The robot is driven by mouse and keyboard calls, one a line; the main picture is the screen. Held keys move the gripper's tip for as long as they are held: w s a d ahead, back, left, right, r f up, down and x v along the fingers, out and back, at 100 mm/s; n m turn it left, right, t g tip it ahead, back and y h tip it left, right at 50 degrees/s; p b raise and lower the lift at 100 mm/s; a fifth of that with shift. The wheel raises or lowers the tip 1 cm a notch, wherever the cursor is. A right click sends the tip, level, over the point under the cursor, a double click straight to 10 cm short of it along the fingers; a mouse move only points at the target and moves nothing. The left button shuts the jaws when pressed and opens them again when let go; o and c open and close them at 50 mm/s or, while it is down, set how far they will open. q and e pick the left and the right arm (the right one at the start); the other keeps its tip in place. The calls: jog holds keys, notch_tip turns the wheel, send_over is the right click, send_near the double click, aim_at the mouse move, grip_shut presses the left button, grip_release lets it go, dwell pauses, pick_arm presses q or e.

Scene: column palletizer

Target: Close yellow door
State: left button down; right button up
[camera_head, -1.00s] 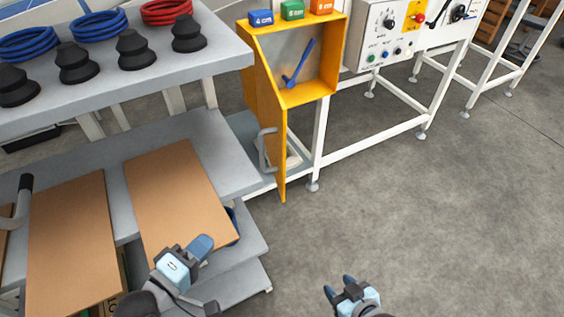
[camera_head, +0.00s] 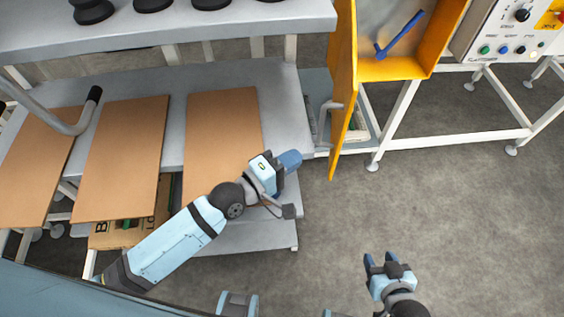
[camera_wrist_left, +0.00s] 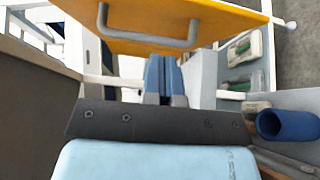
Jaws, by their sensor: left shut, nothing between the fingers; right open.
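The yellow door (camera_head: 343,85) stands open, swung toward me from the yellow cabinet (camera_head: 405,68). Its grey bar handle (camera_head: 325,122) is on its left face, near its lower end. In the left wrist view the door (camera_wrist_left: 225,22) and its handle (camera_wrist_left: 150,40) cross the top of the picture. My right gripper (camera_head: 376,262) is open and empty over the floor at the lower right.
A grey shelf rack (camera_head: 284,110) with brown boards (camera_head: 122,158) stands left of the door, close to my left arm. A blue tool (camera_head: 400,36) hangs in the cabinet. A control panel (camera_head: 512,30) is at the right. The floor (camera_head: 460,210) at the right is clear.

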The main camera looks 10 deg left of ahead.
aim_at(337, 146)
pick_arm(q)
jog(key=w+d, duration=0.1)
jog(key=d, duration=0.1)
jog(key=w+d+p, duration=0.1)
jog(key=d, duration=0.1)
jog(key=w+d, duration=0.1)
jog(key=d, duration=0.1)
jog(key=shift+w, duration=0.25)
jog(key=shift+d, duration=0.45)
jog(key=shift+d, duration=0.1)
